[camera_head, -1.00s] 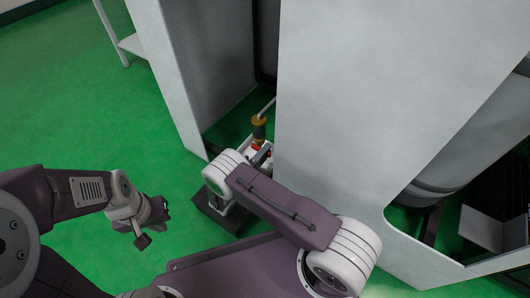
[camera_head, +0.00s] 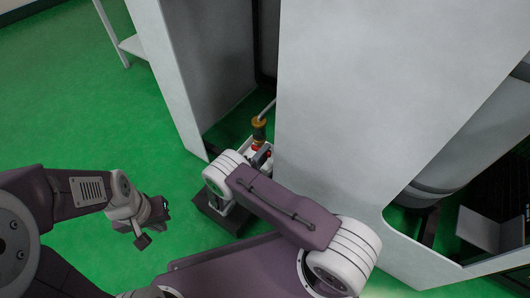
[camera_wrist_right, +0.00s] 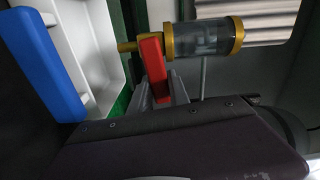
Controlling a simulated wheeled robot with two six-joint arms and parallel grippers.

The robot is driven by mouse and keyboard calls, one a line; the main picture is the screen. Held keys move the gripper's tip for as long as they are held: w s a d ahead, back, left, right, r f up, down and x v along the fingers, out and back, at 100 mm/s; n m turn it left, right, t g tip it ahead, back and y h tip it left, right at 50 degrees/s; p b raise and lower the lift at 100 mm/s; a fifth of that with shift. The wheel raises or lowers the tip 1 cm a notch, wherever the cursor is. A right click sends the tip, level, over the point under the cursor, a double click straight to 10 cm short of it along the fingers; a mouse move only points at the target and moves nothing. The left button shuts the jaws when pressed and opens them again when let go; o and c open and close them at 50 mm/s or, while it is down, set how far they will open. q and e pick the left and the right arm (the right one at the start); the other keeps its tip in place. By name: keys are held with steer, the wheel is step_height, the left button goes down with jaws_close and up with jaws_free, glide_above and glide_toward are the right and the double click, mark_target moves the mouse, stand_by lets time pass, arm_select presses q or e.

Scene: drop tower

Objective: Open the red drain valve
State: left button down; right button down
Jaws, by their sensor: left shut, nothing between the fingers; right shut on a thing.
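The red drain valve handle (camera_wrist_right: 153,64) shows in the right wrist view, beside a clear cylinder with brass-coloured ends (camera_wrist_right: 205,39). In the head view only a small bit of red (camera_head: 268,154) shows below the brass-ended piece (camera_head: 259,128). My right gripper (camera_wrist_right: 162,92) is shut on the red handle at its lower end; in the head view my right arm hides most of the handle. My left gripper (camera_head: 160,212) is shut and empty, held over the green floor, well away from the valve.
A tall grey panel (camera_head: 350,110) stands right of the valve, and another grey panel (camera_head: 170,75) stands left. A white tray (camera_wrist_right: 99,40) and a blue bar (camera_wrist_right: 43,62) lie left of the handle in the right wrist view. Green floor (camera_head: 80,100) is clear at left.

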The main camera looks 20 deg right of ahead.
steer(key=shift+r+n, duration=0.5)
steer(key=shift+n, duration=0.2)
steer(key=shift+w+a+r+n+p, duration=0.1)
steer(key=shift+n+p, duration=0.3)
steer(key=shift+n, duration=0.4)
arm_select(q)
steer(key=shift+r, duration=0.75)
arm_select(e)
steer(key=c, duration=1.2)
jaws_free()
steer(key=shift+c, duration=0.2)
